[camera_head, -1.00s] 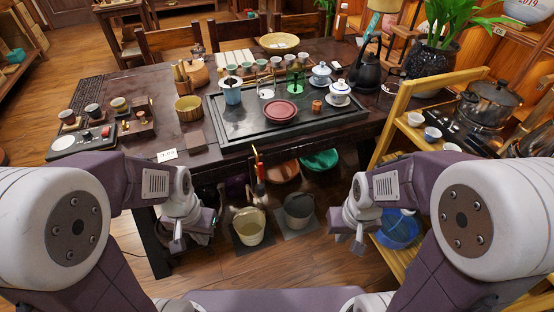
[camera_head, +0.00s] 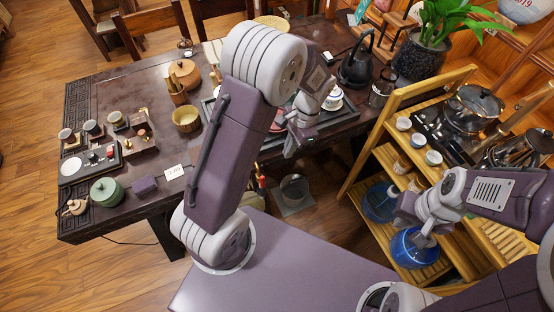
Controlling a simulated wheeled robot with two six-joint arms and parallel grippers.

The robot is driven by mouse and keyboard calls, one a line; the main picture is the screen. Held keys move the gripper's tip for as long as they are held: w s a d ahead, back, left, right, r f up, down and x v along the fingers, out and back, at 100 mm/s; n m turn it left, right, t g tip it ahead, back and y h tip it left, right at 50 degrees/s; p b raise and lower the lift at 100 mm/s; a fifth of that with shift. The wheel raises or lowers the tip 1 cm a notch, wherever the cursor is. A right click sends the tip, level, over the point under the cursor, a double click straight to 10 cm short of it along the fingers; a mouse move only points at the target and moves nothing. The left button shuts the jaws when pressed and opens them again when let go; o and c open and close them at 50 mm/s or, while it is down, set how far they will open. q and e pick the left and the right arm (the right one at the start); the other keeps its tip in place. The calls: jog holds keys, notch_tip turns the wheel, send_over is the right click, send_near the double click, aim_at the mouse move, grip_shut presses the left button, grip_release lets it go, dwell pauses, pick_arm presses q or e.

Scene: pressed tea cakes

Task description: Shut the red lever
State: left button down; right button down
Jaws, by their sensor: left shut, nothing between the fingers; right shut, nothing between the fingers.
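A dark control box (camera_head: 90,162) with a pale round disc lies at the left end of the dark tea table. A small red part (camera_head: 110,152) shows on it; it is too small to tell whether this is the red lever or how it is set. My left gripper (camera_head: 289,150) is shut and empty over the front edge of the tea tray, well to the right of the box. My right gripper (camera_head: 424,241) is shut and empty at the lower right, in front of the wooden shelf and far from the box.
My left arm hides part of the table's middle. A green lidded pot (camera_head: 107,191), a dark block (camera_head: 144,185), a price card (camera_head: 174,172) and several small cups stand near the box. The wooden shelf (camera_head: 388,150) with blue vessels stands right. Floor is open at the left.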

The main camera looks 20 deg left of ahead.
aim_at(263, 182)
pick_arm(q)
jog(key=shift+w, duration=0.1)
jog(key=s+a+f+b, duration=0.1)
jog(key=s+a+f, duration=0.3)
jog(key=f, duration=0.5)
jog(key=shift+s+f+b, duration=0.3)
jog(key=shift+s+b, duration=0.05)
jog(key=shift+s, duration=0.15)
jog(key=shift+a, duration=0.1)
